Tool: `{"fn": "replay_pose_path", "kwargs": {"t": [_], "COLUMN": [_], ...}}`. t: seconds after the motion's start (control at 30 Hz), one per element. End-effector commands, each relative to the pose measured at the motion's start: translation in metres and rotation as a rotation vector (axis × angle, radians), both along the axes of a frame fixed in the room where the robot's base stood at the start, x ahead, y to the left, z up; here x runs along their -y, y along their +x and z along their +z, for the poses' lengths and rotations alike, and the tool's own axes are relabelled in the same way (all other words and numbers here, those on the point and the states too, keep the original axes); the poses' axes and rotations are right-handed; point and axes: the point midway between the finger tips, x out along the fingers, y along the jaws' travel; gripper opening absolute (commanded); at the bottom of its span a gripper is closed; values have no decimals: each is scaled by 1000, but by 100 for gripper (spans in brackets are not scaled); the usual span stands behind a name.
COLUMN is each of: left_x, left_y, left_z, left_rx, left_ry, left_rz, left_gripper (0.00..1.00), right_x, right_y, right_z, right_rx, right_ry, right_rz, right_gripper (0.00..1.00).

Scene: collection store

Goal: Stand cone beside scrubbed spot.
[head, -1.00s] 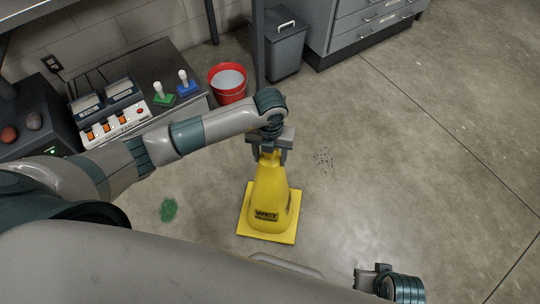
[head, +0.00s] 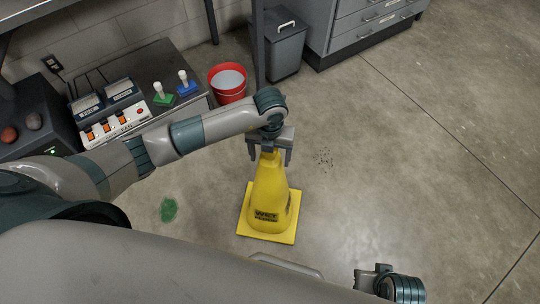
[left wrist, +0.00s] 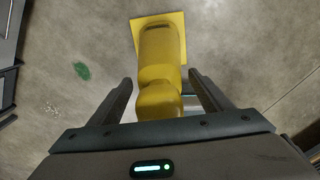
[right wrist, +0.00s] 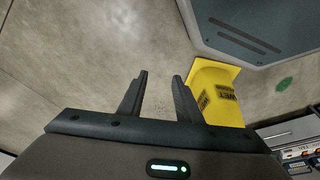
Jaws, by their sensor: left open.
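The yellow cone (head: 268,190) with black "WET" lettering stands upright on its square base on the concrete floor. It shows in the left wrist view (left wrist: 160,55) and the right wrist view (right wrist: 222,100) too. My left gripper (head: 270,157) is open at the cone's top, one finger on each side, with gaps visible. A green patch (head: 168,209) lies on the floor left of the cone. Dark specks (head: 323,158) lie on the floor to its right. I cannot tell which mark is the scrubbed spot. My right gripper (right wrist: 160,80) is open and empty, low in the head view.
A red bucket (head: 228,82) stands behind the cone, near a dark table leg. A low grey cabinet (head: 140,65) at the back left bears a switch box and two white-handled tools. A grey bin (head: 286,50) and drawers (head: 360,25) stand behind. The floor to the right is clear.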

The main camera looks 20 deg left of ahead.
Motion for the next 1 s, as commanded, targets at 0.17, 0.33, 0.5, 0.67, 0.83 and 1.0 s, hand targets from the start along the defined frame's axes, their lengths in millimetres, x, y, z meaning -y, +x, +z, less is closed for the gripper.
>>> {"fn": "replay_pose_path", "kwargs": {"t": [0.17,0.33,0.5,0.67,0.83,1.0], "left_x": [0,-1,0,0,0,0], "left_y": [1,1,1,1,1,0], "left_z": [21,49,80,103,116,118], "left_rx": [4,4,4,3,2,1], "left_ry": [-1,0,-1,-1,0,0], "left_rz": [-1,-2,-2,-1,0,0], "left_gripper": [72,72,72,72,72,72], "right_x": [0,0,0,0,0,-1], "right_y": [0,0,1,1,0,1], "right_z": [-3,-8,-12,-15,-17,-17], "right_rx": [-3,-10,-7,-10,-14,-12], "right_ry": [-1,-2,-1,0,-1,-1], "right_rz": [0,0,1,1,1,2], "right_gripper": [31,31,31,31,31,31]}}
